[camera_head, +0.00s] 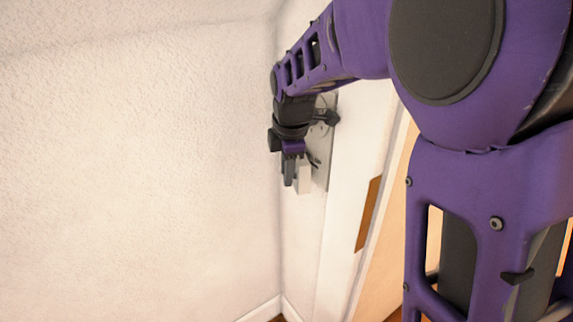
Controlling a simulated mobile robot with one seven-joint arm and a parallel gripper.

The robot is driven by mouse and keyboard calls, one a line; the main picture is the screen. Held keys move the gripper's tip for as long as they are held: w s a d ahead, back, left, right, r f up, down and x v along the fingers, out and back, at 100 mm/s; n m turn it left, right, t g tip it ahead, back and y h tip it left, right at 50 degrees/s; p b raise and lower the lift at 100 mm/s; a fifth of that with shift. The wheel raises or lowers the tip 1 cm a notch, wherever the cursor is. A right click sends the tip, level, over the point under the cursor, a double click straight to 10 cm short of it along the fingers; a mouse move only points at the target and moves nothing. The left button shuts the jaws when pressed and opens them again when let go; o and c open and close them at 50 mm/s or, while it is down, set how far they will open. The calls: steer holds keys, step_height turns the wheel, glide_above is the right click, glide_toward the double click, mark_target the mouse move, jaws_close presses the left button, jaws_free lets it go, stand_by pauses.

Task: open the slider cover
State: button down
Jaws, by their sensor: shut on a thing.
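A pale grey plate (326,158) is fixed upright on the white wall surface near the room corner, partly hidden behind my wrist. A small white block (304,179), which looks like the slider cover, stands out in front of the plate. My gripper (296,181) points down at the plate, with its dark fingers against the white block. It is shut on this block. The far finger and the exact contact are hard to make out. Much of the plate's upper part is hidden by my gripper and wrist.
A rough white wall (130,150) fills the left side and meets the plate's wall at a corner close to my gripper. A pale door frame with a brown strip (368,213) is right of the plate. My purple arm covers much of the right side.

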steer(key=shift+a, duration=0.15)
stand_by(0.5)
steer(key=w+a+m+h+p, duration=0.2)
steer(key=w+a+m+p, duration=0.3)
steer(key=m, duration=0.5)
steer(key=shift+a+g+p, duration=0.3)
steer(key=shift+a+p, duration=0.65)
steer(key=shift+p, duration=0.05)
steer(key=c, duration=0.7)
jaws_free()
steer(key=shift+o, duration=0.2)
steer(key=shift+r, duration=0.1)
